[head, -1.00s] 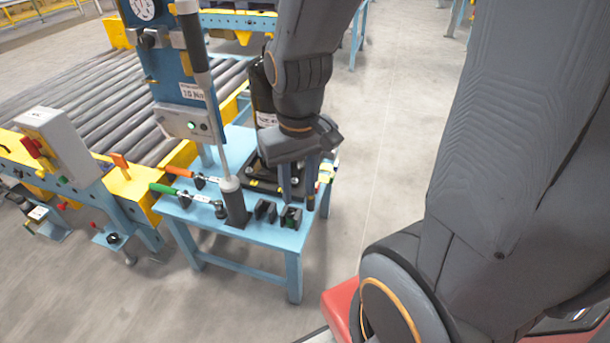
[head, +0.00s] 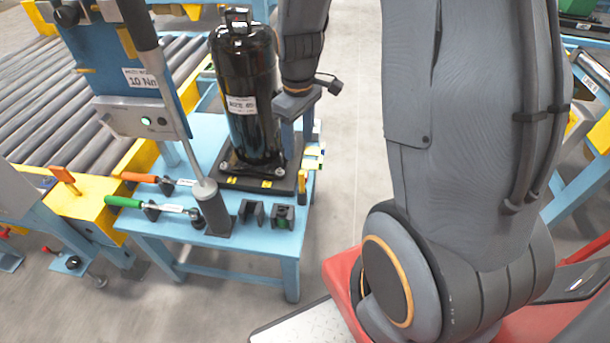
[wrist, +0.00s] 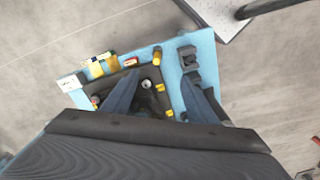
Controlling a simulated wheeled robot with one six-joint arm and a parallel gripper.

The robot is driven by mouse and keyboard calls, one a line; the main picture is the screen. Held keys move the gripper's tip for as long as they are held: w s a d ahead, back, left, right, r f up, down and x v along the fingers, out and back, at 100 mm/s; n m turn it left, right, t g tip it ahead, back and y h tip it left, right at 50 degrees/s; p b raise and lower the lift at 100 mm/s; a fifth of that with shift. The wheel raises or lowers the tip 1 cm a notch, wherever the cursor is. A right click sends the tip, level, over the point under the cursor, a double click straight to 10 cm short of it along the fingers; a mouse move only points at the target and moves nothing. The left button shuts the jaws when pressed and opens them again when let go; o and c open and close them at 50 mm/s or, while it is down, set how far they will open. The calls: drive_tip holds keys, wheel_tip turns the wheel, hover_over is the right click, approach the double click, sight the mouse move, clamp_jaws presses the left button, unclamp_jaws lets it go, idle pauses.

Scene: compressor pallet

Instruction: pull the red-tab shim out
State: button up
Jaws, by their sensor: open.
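A black compressor (head: 245,100) stands upright on a dark pallet (head: 228,182) on the blue table. Small yellow and pale tabs (head: 313,157) show at the pallet's right edge. My gripper (head: 298,132) is beside the compressor's right side, above the tabs.
Two dark blocks (head: 266,214) stand at the table's (head: 262,246) front right. Green-handled (head: 124,202) and orange-handled (head: 139,178) tools lie at the left, near a grey post holder (head: 214,210).

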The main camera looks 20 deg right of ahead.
sight(305, 170)
drive_tip(key=w+d+f+n+b, duration=0.1)
drive_tip(key=w+d+f, duration=0.1)
drive_tip(key=f, duration=0.3)
drive_tip(key=w+d+f+n+b, duration=0.1)
drive_tip(key=w+d+f+n, duration=0.1)
drive_tip(key=f, duration=0.3)
drive_tip(key=w+d+f+n+b, duration=0.2)
drive_tip(key=w+f, duration=0.2)
drive_tip(key=f, duration=0.1)
drive_tip(key=shift+w, duration=0.2)
wheel_tip(305, 170, down, 8)
drive_tip(key=shift+r, duration=0.25)
